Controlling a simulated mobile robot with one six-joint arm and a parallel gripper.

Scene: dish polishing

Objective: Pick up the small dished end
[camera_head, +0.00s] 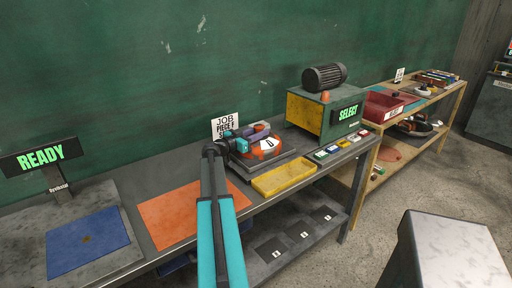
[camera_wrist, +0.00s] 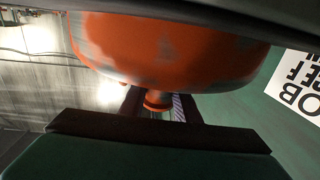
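An orange dished end (camera_head: 264,148) with a white marked label sits on or just over a dark base at the middle of the bench. In the wrist view the orange dished end (camera_wrist: 170,45) fills the top, with a short orange stub (camera_wrist: 158,100) below it. My gripper (camera_head: 243,142) is at its left side in the head view, partly hidden by my arm. In the wrist view the dark fingers of my gripper (camera_wrist: 158,106) stand on either side of the stub, very near it; whether they press on it is not clear.
A yellow tray (camera_head: 284,178) lies in front of the base, an orange mat (camera_head: 168,216) to the left and a blue mat (camera_head: 88,241) beyond it. A green machine (camera_head: 318,117) with a SELECT display stands right. A sign (camera_head: 225,126) stands behind.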

